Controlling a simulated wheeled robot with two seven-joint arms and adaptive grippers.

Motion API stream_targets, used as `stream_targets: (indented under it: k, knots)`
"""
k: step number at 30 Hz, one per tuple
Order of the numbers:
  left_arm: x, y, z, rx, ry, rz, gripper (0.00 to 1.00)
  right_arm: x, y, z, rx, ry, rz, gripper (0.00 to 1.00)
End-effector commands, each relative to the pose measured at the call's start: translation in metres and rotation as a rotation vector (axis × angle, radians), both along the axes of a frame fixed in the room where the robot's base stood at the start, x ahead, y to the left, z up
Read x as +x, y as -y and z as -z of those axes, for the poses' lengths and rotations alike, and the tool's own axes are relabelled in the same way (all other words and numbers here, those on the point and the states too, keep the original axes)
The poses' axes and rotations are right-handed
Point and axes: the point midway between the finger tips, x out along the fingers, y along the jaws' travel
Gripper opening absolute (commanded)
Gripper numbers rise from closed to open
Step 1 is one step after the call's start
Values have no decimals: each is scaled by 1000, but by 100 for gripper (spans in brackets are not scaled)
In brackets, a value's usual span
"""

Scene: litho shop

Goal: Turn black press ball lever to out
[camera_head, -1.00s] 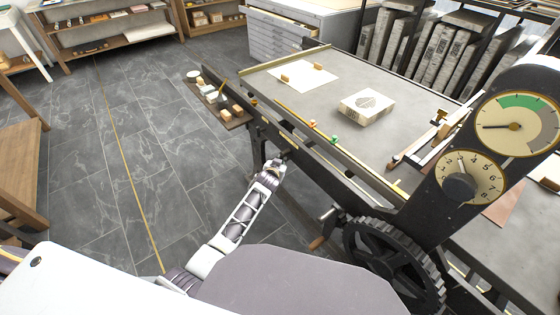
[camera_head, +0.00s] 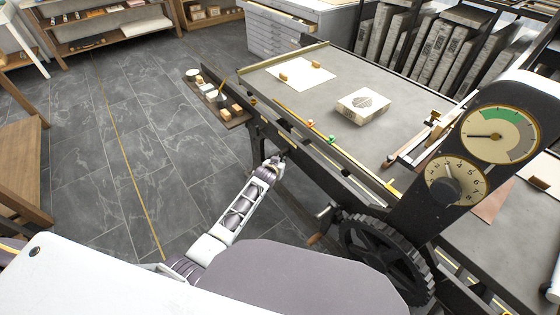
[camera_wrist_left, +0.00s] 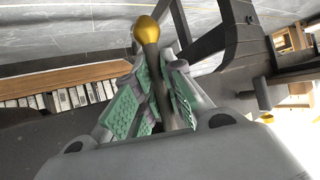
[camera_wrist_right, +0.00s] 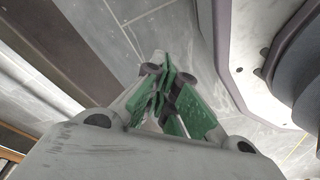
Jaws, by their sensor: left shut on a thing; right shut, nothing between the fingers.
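The lever shows in the left wrist view as a dark rod (camera_wrist_left: 153,62) with a brass-coloured ball (camera_wrist_left: 146,30) at its end. My left gripper (camera_wrist_left: 158,80) is shut on the rod, its green pads on both sides, and the ball stands clear beyond the fingertips. In the head view my left gripper (camera_head: 276,162) is at the press's near side, below the bed edge; the lever is too small and hidden to make out there. My right gripper (camera_wrist_right: 164,78) is shut and empty in the right wrist view. It is out of the head view.
The black press has a flat grey bed (camera_head: 340,137) with a white printed block (camera_head: 362,106) on it. A large gear wheel (camera_head: 388,262), a crank handle (camera_head: 318,231) and two dials (camera_head: 500,135) are at the right. A small tray (camera_head: 224,109) stands out at the left. The floor left is clear.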

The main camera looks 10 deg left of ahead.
Motion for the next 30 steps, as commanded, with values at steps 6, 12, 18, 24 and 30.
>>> stream_targets:
  k: [6, 12, 18, 24, 30]
  knots:
    - [-1, 0, 0, -16, -15, -1, 0, -10, 9, 12, -6, 9, 1, 0]
    - [-1, 1, 0, -28, -23, -1, 0, -16, 13, 18, -9, 14, 2, 0]
    - [-2, 1, 0, -32, -25, -2, 0, -18, 14, 20, -10, 16, 2, 0]
    - [-2, 2, 1, -32, -26, -1, 0, -18, 14, 21, -10, 16, 2, 0]
    - [-2, 2, 1, -32, -26, -1, 20, -18, 14, 21, -9, 16, 1, 0]
